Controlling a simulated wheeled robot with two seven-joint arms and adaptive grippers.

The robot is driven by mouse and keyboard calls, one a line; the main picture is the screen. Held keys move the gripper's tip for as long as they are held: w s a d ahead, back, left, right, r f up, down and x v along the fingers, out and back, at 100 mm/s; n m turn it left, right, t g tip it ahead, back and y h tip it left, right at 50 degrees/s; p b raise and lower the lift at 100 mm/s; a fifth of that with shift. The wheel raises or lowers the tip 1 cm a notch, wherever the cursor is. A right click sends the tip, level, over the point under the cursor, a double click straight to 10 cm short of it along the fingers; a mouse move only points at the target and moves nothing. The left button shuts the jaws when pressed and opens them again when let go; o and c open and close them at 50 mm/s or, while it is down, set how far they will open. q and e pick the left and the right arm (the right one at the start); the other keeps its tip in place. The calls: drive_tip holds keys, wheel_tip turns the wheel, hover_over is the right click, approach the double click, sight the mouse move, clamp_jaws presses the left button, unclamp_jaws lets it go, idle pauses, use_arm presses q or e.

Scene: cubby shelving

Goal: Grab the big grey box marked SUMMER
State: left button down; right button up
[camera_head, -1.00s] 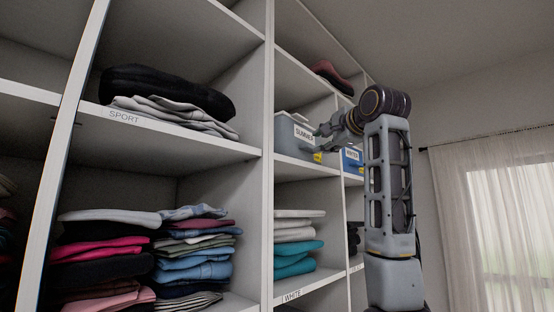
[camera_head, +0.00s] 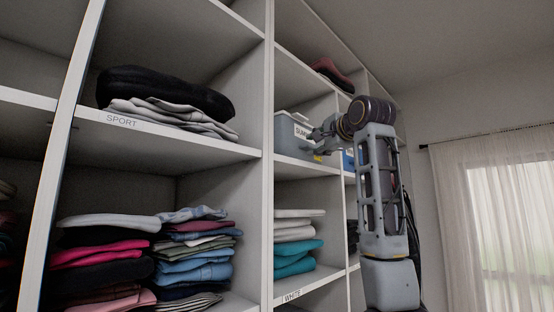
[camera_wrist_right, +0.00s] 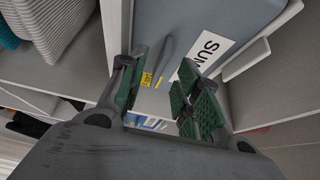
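The grey box marked SUMMER (camera_head: 286,133) sits in an upper cubby of the shelving, right of the tall divider. My right gripper (camera_head: 318,137) is in front of the box's right side in the head view and covers part of its label. In the right wrist view, the box (camera_wrist_right: 205,22) fills the upper middle, with its white label showing "SUM" and a small yellow tag. My right gripper (camera_wrist_right: 165,88) is open there, its green-padded fingers apart, with a grey handle-like strip between them. I cannot tell whether they touch the box. My left gripper is not in view.
A blue box (camera_head: 348,160) stands in the cubby to the right, mostly behind my arm. Folded white and teal clothes (camera_head: 296,235) lie below the grey box. A vertical divider (camera_head: 268,200) borders its cubby on the left. Open room lies right of the shelving, by the curtain (camera_head: 500,220).

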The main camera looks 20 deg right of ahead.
sight(312, 147)
drive_tip(key=shift+w+d+p, duration=0.1)
drive_tip(key=shift+w+p, duration=0.6)
drive_tip(key=shift+w, duration=1)
clamp_jaws()
drive_tip(key=shift+r, duration=0.1)
